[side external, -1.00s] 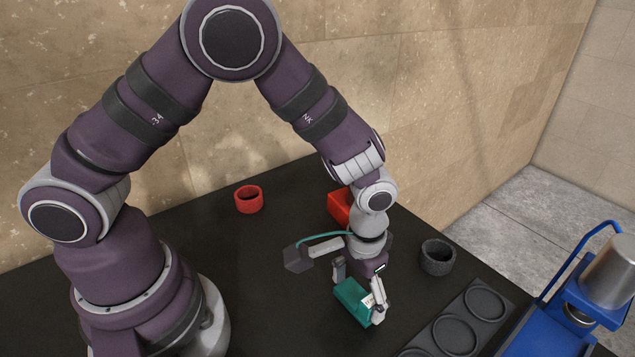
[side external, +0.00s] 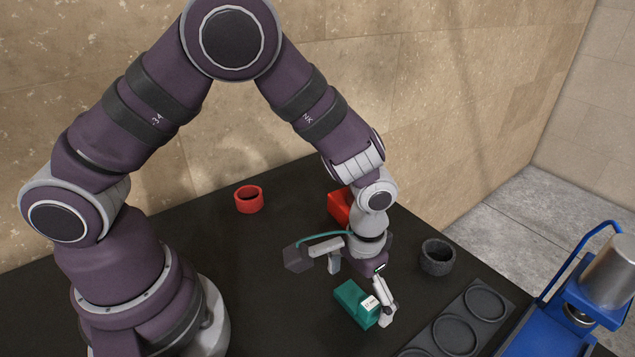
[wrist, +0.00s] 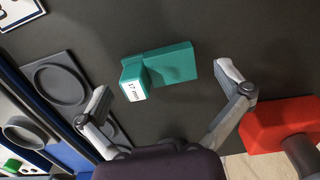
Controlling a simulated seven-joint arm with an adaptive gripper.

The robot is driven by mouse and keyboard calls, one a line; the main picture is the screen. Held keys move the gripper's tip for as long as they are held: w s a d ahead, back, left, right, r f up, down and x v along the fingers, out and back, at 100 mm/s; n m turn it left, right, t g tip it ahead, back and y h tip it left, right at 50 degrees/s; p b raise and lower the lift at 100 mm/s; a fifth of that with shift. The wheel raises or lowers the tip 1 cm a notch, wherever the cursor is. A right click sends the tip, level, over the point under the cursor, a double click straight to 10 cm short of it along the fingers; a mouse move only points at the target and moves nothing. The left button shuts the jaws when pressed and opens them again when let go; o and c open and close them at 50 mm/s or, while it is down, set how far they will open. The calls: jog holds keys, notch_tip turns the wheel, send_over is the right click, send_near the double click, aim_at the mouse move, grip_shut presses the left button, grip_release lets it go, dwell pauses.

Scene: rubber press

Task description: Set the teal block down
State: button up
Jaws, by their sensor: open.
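The teal block (side external: 352,300) rests on the dark table below my gripper. It is a stepped block with a white label on its raised end, and the label reads "17 mm" in the wrist view, where the block (wrist: 172,66) lies just beyond the fingertips. My gripper (side external: 362,283) is open, with one finger on each side of the block and a gap to each. In the wrist view the fingers of my gripper (wrist: 162,78) are spread wide with nothing between them touching the block.
A red block (side external: 339,205) stands behind my gripper, and a red ring (side external: 249,200) is farther left. A dark grey ring (side external: 437,258) sits to the right. A grey tray with round recesses (side external: 466,311) and a blue press (side external: 570,318) are at the right.

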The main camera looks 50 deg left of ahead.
aim_at(357, 300)
notch_tip(357, 300, up, 11)
jog(key=s+a+r+t, duration=0.5)
jog(key=s+a+r, duration=0.2)
jog(key=a, duration=0.4)
jog(key=shift+s+r+t, duration=0.3)
jog(key=shift+r, duration=0.55)
